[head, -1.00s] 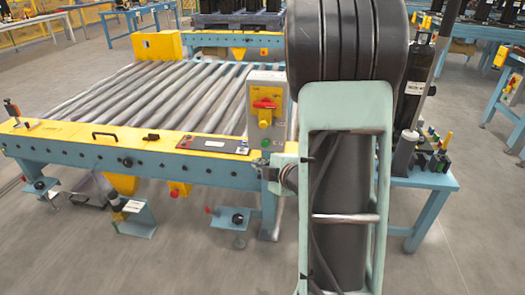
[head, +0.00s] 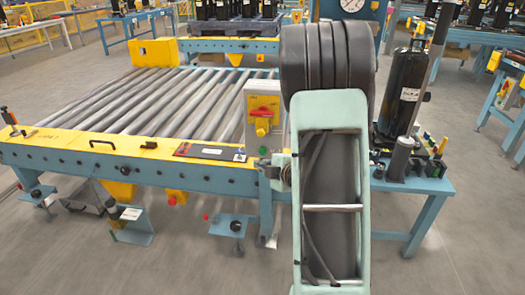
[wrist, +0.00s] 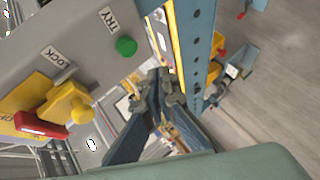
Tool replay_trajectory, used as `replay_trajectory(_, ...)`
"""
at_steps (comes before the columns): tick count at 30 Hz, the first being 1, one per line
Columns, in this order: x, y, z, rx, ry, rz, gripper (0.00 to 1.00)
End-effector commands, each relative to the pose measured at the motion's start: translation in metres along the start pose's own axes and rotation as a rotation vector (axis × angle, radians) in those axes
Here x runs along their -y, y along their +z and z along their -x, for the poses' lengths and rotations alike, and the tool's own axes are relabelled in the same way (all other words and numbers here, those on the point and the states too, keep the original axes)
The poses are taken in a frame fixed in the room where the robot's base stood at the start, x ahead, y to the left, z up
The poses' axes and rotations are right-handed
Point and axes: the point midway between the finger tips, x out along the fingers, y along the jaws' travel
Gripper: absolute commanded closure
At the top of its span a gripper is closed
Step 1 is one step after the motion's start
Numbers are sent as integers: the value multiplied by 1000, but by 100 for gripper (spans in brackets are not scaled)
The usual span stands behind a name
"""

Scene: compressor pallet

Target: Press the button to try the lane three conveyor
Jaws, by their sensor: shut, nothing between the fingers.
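The grey control box (head: 250,130) stands at the near right corner of the roller conveyor (head: 150,105). In the wrist view its face (wrist: 95,25) fills the upper left, with a round green button (wrist: 126,46) beside a TRY label (wrist: 110,19). A yellow knob (wrist: 70,105) and a red lever (wrist: 42,125) sit by the LOCK label (wrist: 57,60). My gripper (wrist: 158,84) is shut and empty, below and right of the green button in the wrist view and apart from it. The green button (head: 263,151) also shows low on the box in the head view; my arm hides most of the gripper there.
A blue side table (head: 410,184) with a black cylinder (head: 403,95) and small fittings stands right of my arm. The conveyor's blue rail (wrist: 198,45) runs close beside my gripper in the wrist view. Open floor (head: 150,265) lies in front.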

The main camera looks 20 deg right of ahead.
Motion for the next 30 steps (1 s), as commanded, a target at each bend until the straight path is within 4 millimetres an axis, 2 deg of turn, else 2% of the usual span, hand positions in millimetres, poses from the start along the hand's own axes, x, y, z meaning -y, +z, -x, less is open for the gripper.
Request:
replay_trajectory(10,-16,16,-22,0,0,0,100)
replay_trajectory(30,-17,17,-24,0,-1,-1,100)
